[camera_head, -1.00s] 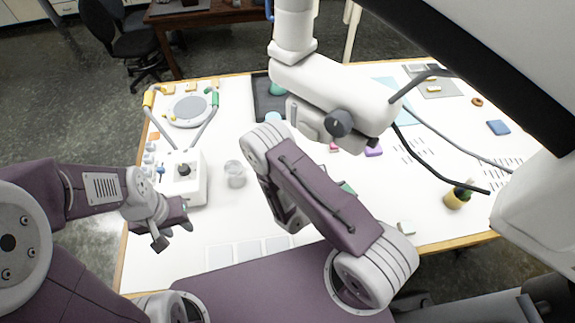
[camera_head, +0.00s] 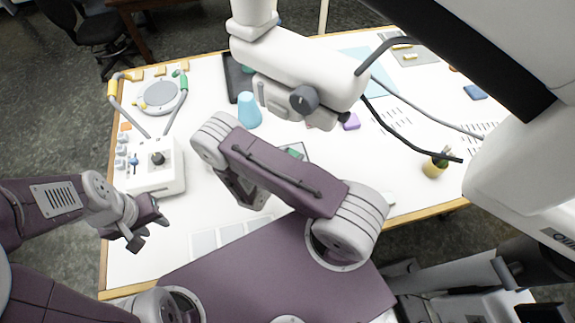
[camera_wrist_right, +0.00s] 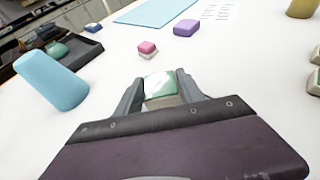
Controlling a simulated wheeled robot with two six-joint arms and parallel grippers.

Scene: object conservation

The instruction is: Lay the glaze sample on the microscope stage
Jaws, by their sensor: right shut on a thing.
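The glaze sample (camera_wrist_right: 160,86), a small block with a shiny green top, sits between the fingers of my right gripper (camera_wrist_right: 158,98) in the right wrist view. That gripper is shut on it. In the head view my right forearm covers most of the gripper, with a green patch of the sample (camera_head: 295,152) showing beside it. The round grey plate (camera_head: 159,95) between two bent lamp arms at the far left looks like the microscope stage. It is bare and well away from the sample. My left gripper (camera_head: 147,230) is open and empty near the table's left edge.
A blue cylinder (camera_head: 249,110) stands left of the sample, by a dark tray (camera_head: 236,75). A pink block (camera_wrist_right: 147,48) and purple block (camera_wrist_right: 186,28) lie beyond. The white microscope head (camera_head: 300,70) overhangs the table. A white control box (camera_head: 155,172) stands at the left.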

